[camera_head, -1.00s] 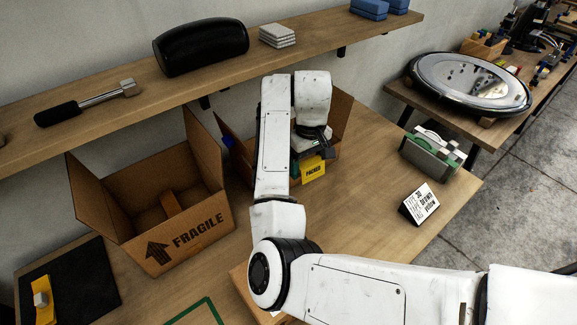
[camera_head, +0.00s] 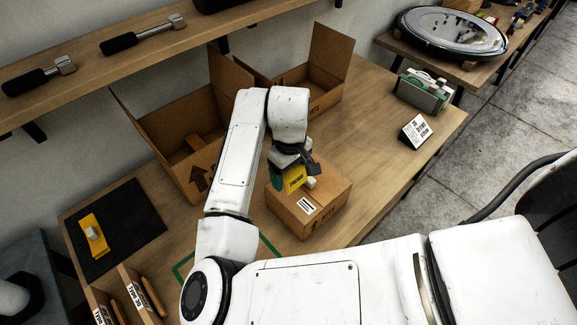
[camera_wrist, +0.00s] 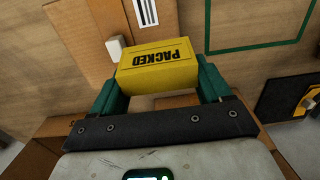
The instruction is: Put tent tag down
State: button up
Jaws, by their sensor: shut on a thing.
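The yellow tent tag (camera_head: 294,179), marked PACKED, is between the fingers of my gripper (camera_head: 290,172). In the wrist view the tag (camera_wrist: 158,68) spans the gap between the two green fingers of my gripper (camera_wrist: 160,80), which are shut on its sides. The tag is over the far part of a closed cardboard carton (camera_head: 318,207); I cannot tell whether it touches the carton. The carton (camera_wrist: 95,15) also shows in the wrist view, with a white barcode label and a small white block beside the tag. My gripper hides part of the carton's top.
Two open cardboard boxes stand behind, one at left (camera_head: 160,130) and one farther back (camera_head: 310,85). A black mat (camera_head: 120,215) with a yellow piece (camera_head: 93,232) lies at left. A white printed sign (camera_head: 415,131) stands at right. Bare wood lies between carton and sign.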

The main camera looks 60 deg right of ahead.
aim_at(290, 195)
jog(key=shift+f+b, duration=3.15)
jog(key=shift+f, duration=0.1)
jog(key=shift+f, duration=0.6)
jog(key=o, duration=1)
jog(key=shift+o, duration=0.2)
notch_tip(290, 195, up, 11)
jog(key=shift+f, duration=0.1)
